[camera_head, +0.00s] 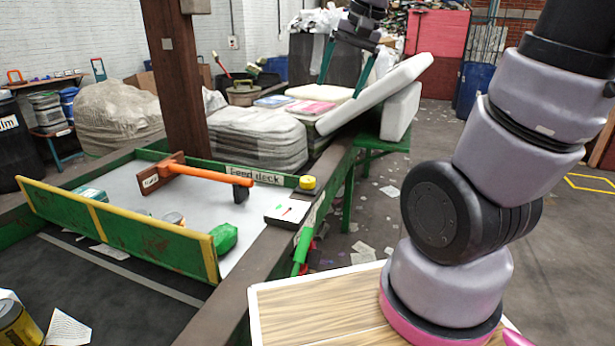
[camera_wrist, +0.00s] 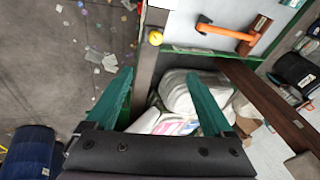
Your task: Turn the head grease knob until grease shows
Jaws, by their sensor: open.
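A yellow knob (camera_head: 307,183) sits on a dark base on the belt frame's rail, at the right corner of the feed deck. It also shows in the wrist view (camera_wrist: 155,38), at the top, beyond the fingertips. I take it as the head grease knob; no label on it is readable. No grease can be made out around it. My gripper (camera_head: 345,68) hangs behind the deck, over the bales, well apart from the knob. In the wrist view its two green fingers (camera_wrist: 158,74) are spread wide with nothing between them.
An orange-handled tool (camera_head: 205,174) lies across the feed deck (camera_head: 262,215). Wrapped bales (camera_head: 255,137) and tilted white slabs (camera_head: 380,92) stand behind. Scraps litter the open floor at right.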

